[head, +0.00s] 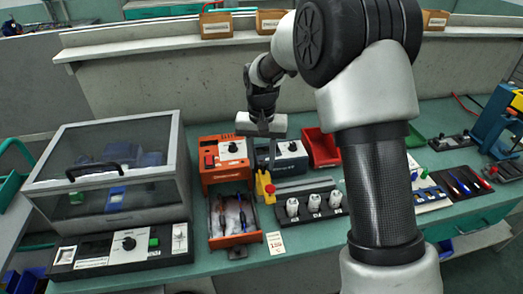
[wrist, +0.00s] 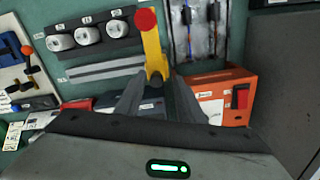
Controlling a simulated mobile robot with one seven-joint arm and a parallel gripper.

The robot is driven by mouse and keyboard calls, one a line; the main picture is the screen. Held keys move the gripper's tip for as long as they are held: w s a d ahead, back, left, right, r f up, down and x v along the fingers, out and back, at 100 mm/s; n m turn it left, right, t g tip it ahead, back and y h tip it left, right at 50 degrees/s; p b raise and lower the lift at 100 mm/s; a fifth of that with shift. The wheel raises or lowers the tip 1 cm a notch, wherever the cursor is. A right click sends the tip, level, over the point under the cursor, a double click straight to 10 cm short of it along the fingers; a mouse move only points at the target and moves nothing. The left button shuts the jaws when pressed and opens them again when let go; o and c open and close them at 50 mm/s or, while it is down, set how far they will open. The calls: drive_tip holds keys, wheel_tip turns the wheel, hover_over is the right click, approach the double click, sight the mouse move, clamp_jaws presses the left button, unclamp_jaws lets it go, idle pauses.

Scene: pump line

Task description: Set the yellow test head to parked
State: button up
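The yellow test head (head: 265,187) is a narrow yellow arm with a red knob at its end, beside the orange unit on the bench. In the wrist view the yellow test head (wrist: 152,48) runs up from between my fingertips, with its red knob (wrist: 146,20) at the far end. My gripper (wrist: 157,80) has its two grey fingers either side of the arm's near end. In the head view my wrist hangs above this spot and the fingers are hard to make out. I cannot tell whether they touch or grip it.
The orange unit (head: 219,168) with an open drawer (head: 251,238) stands just left. A rack of white bottles (head: 290,216) lies to the right, with a red bin (head: 321,146) behind. A clear-lidded case (head: 105,150) stands far left. A blue-and-yellow machine (head: 488,133) is far right.

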wheel_tip(320, 180, up, 17)
drive_tip(key=p, duration=0.1)
drive_tip(key=shift+r+p, duration=0.2)
drive_tip(key=shift+p, duration=0.15)
drive_tip(key=s+d+r+t+p, duration=0.2)
drive_tip(key=s+d+r+p, duration=0.2)
drive_tip(key=s+d+r, duration=0.5)
drive_tip(key=s+d+r+t+p, duration=0.1)
drive_tip(key=s+d, duration=0.1)
drive_tip(key=s, duration=0.6)
drive_tip(key=s+d+r+n+t+p, duration=0.1)
drive_tip(key=s+d+t+p, duration=0.1)
drive_tip(key=s, duration=0.7)
drive_tip(key=shift+s+d+t, duration=0.2)
drive_tip(key=shift+s+t, duration=0.1)
